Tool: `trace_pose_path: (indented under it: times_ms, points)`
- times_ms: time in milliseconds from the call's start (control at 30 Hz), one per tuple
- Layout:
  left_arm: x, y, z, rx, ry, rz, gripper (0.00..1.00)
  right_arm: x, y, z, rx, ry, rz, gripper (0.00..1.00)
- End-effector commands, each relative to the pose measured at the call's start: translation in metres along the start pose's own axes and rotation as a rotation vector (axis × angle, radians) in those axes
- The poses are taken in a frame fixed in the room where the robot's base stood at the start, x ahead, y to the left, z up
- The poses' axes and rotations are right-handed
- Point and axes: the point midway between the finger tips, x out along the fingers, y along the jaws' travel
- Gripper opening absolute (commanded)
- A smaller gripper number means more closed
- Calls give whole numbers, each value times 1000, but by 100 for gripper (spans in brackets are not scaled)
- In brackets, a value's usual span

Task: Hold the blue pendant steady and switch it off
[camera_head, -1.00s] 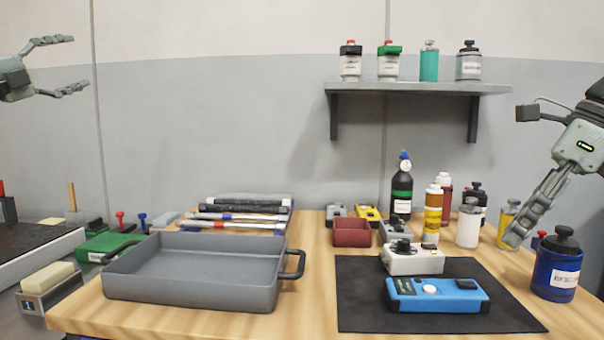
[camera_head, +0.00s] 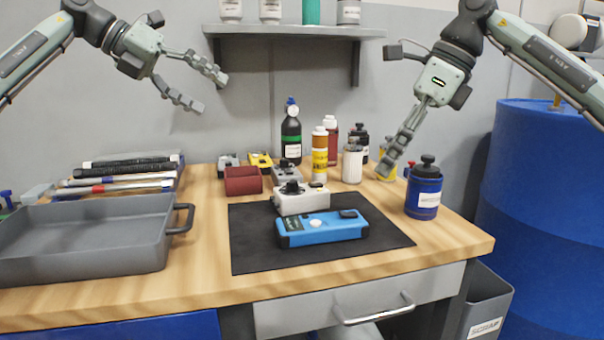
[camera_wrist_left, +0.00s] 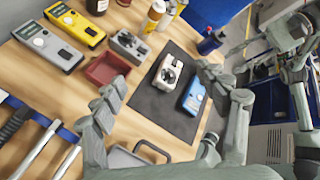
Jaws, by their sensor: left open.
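The blue pendant (camera_head: 321,229) is a flat blue box with a white round button and a dark part on top. It lies on the black mat (camera_head: 250,258) and also shows in the left wrist view (camera_wrist_left: 194,96). A white box with a dark knob (camera_head: 302,200) stands right behind it. My left gripper (camera_head: 210,92) is open and empty, high above the table and left of the pendant. Its spread fingers also show in the left wrist view (camera_wrist_left: 160,78). My right gripper (camera_head: 388,168) points down, right of and behind the pendant; its fingers overlap, hiding whether it is open.
A grey tray (camera_head: 85,212) fills the table's left side. A red bin (camera_head: 243,181), several bottles and a blue canister (camera_head: 423,190) stand behind and right of the mat. A shelf (camera_head: 295,32) is on the wall. A blue barrel (camera_head: 545,200) is at the right.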

Motion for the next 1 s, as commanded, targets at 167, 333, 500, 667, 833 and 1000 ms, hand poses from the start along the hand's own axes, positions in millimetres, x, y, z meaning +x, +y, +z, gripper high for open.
trace_pose_path:
  times_ms: [167, 333, 500, 667, 833, 1000]
  points:
    - [84, -57, -43, 287, 301, 80, 74, 0, 0, 0, 0, 0, 0, 34]
    - [140, -96, -95, 573, 604, 172, 74, 0, 0, 0, 0, 0, 0, 34]
    - [167, -114, -135, 792, 851, 257, 74, 0, 0, 0, 0, 0, 0, 34]
    - [174, -116, -151, 866, 945, 292, 74, 0, 0, 0, 0, 0, 0, 34]
    - [186, -105, -164, 872, 956, 292, 74, 0, 0, 0, 0, 0, 0, 34]
    - [201, -89, -180, 870, 954, 292, 74, 0, 0, 0, 0, 0, 0, 34]
